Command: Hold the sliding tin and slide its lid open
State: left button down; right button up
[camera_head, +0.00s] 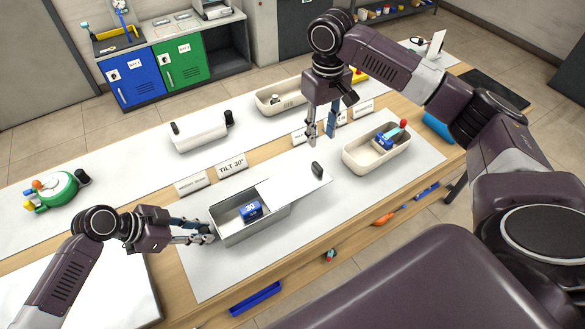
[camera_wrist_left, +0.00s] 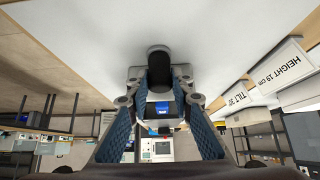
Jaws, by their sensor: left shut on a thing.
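The sliding tin (camera_head: 258,228) is a grey open box on the white mat at front centre. Its pale flat lid (camera_head: 288,187) is slid partway off to the right and overhangs that end. A dark knob (camera_head: 317,169) stands at the lid's far end. A blue block (camera_head: 251,209) marked 30 lies in the uncovered left part. My left gripper (camera_head: 208,230) is shut on the tin's left end; its fingers (camera_wrist_left: 160,115) also show in the left wrist view. My right gripper (camera_head: 321,134) is open and empty above and beyond the knob, apart from the lid.
A cream tray (camera_head: 350,157) with a blue item stands right of the lid. Small label cards (camera_head: 232,167) line the mat's back edge. The mat in front of the tin is clear.

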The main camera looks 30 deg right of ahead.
pick_arm(q)
jog(key=c, duration=1.6)
grip_release()
